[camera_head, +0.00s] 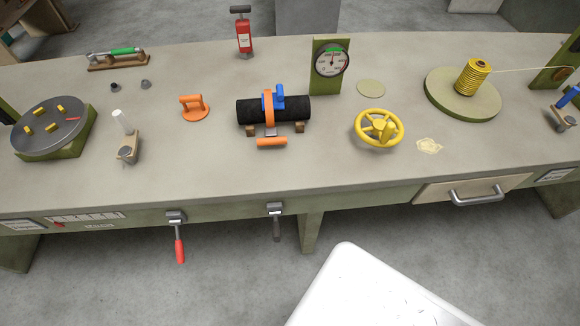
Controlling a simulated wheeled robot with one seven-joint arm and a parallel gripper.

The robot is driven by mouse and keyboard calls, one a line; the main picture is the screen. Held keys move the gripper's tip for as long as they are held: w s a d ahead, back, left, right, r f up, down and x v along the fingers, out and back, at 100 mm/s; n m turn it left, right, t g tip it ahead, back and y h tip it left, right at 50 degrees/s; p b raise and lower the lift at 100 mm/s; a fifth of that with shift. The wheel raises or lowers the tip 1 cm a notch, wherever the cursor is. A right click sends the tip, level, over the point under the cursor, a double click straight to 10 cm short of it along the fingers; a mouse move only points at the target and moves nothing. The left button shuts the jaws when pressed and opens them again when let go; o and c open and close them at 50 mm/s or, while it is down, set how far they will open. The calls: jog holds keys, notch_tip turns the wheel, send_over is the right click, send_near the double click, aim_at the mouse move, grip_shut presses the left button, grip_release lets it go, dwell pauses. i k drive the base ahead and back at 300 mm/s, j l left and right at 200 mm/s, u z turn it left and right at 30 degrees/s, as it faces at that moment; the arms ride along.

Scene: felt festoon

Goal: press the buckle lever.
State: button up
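A black roll (297,108) lies crosswise on wooden supports near the middle of the bench. An orange strap (268,112) runs around it, with a grey piece low at the front and an orange bar (271,142) just before the roll. A blue lever (280,92) sits on top of the roll beside the strap and stands up; it looks like the buckle lever. My gripper is out of view, so whether it is open or shut does not show.
An orange suction handle (194,107) stands left of the roll. A yellow handwheel (379,128) and a gauge (331,64) stand to its right. Two levers (177,236) (276,222) hang at the front edge. A white part of mine shows at the bottom. The bench front before the roll is clear.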

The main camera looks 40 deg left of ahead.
aim_at(277, 234)
jog(key=k+j+z, duration=0.1)
jog(key=k+j, duration=0.4)
jog(key=j, duration=0.2)
jog(key=k+j+z, duration=0.1)
jog(key=k+j, duration=0.45)
jog(key=k+j+z, duration=0.1)
jog(key=k+j, duration=0.5)
jog(key=k+j+z, duration=0.1)
jog(key=k+j, duration=0.5)
jog(key=k+j+z, duration=0.15)
jog(key=k+j, duration=0.35)
jog(key=k+j+z, duration=0.1)
jog(key=k+j, duration=0.3)
jog(key=k, duration=0.3)
jog(key=i+l, duration=0.1)
jog(key=i, duration=0.55)
jog(key=i+u, duration=0.1)
jog(key=i, duration=0.6)
jog(key=i+l, duration=0.2)
jog(key=i, duration=0.45)
